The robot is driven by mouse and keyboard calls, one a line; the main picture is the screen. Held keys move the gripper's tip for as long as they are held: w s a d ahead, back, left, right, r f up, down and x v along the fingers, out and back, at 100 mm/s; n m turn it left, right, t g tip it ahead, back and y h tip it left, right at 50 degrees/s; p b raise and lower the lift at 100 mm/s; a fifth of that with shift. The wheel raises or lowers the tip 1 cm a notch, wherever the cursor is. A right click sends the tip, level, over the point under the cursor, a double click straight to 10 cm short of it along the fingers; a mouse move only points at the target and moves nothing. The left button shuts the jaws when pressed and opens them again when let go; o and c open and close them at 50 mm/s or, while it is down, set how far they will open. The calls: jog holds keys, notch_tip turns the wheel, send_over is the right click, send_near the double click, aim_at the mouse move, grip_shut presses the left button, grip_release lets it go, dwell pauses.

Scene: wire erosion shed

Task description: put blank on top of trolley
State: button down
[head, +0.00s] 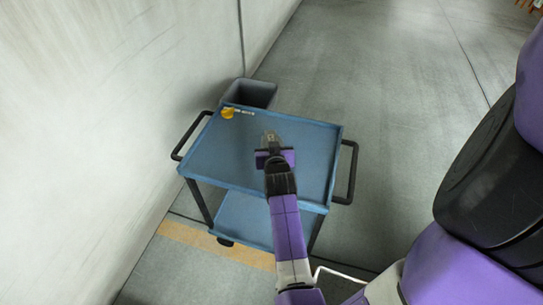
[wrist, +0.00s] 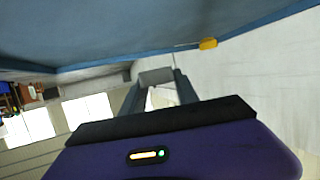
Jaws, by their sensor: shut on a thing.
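The blue trolley (head: 215,155) stands by the wall, with a flat rimmed top and a lower shelf. My gripper (head: 270,143) is over the right half of its top. The gripper also shows in the wrist view (wrist: 160,92), with its two fingers closed on a small grey block, the blank (wrist: 157,76). In the head view the blank is small and largely merged with the fingertips. The trolley's blue surface (wrist: 110,30) fills the upper part of the wrist view. I cannot tell whether the blank touches the top.
An orange round thing (head: 227,113) is at the far left corner of the trolley top; it shows yellow in the wrist view (wrist: 208,43). A grey bin (head: 262,92) stands behind the trolley. Black handles (head: 347,172) stick out at both ends. The pale wall (head: 90,120) is close on the left.

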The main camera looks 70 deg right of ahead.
jog(key=shift+f, duration=3.35)
jog(key=shift+f+b, duration=0.15)
jog(key=shift+b, duration=0.25)
jog(key=c, duration=0.9)
grip_release()
